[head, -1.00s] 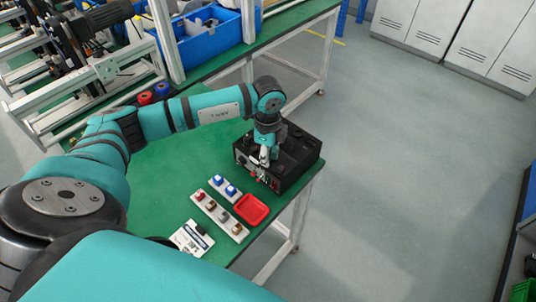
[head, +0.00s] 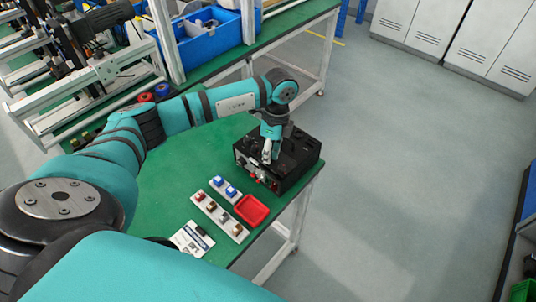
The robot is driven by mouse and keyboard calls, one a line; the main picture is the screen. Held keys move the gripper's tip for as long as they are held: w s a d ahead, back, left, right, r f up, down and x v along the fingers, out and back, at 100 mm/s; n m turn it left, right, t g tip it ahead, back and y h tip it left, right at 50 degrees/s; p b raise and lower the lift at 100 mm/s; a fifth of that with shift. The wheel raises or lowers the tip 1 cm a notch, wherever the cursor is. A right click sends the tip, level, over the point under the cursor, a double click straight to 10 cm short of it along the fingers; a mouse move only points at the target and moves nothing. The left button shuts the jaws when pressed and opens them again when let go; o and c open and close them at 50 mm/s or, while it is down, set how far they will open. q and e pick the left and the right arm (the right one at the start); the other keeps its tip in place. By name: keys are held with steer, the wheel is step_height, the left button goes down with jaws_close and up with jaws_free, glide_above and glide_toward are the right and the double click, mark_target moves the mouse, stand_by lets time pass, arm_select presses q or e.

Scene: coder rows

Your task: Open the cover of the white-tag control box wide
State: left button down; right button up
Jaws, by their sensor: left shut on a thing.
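The black control box (head: 296,159) stands at the right end of the green table. Its front carries small red and pale parts, too small to make out. A white tag cannot be made out with certainty. My left gripper (head: 267,158) points down at the upper front edge of the box, at its left half. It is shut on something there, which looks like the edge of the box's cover. The fingers and wrist hide that spot, and I cannot tell how far the cover is raised. My right gripper is not in view.
A red tray (head: 252,210) lies in front of the box. Next to it are a strip with blue knobs (head: 224,188), a longer strip with several buttons (head: 219,216) and a paper sheet with a dark item (head: 192,239). Open floor lies right of the table.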

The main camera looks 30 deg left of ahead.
arm_select(q)
steer(key=g, duration=0.1)
steer(key=w+r+g, duration=0.1)
steer(key=g, duration=0.1)
steer(key=shift+w+d+r+y, duration=0.15)
steer(key=shift+w+r+y, duration=0.1)
steer(key=shift+w+y, duration=0.05)
steer(key=shift+w+r+g, duration=0.25)
steer(key=shift+w+g, duration=0.05)
steer(key=shift+g, duration=0.5)
steer(key=c, duration=1.3)
jaws_free()
steer(key=shift+f, duration=0.1)
steer(key=shift+o, duration=0.2)
steer(key=v, duration=0.7)
steer(key=shift+w, duration=0.3)
steer(key=shift+d, duration=0.1)
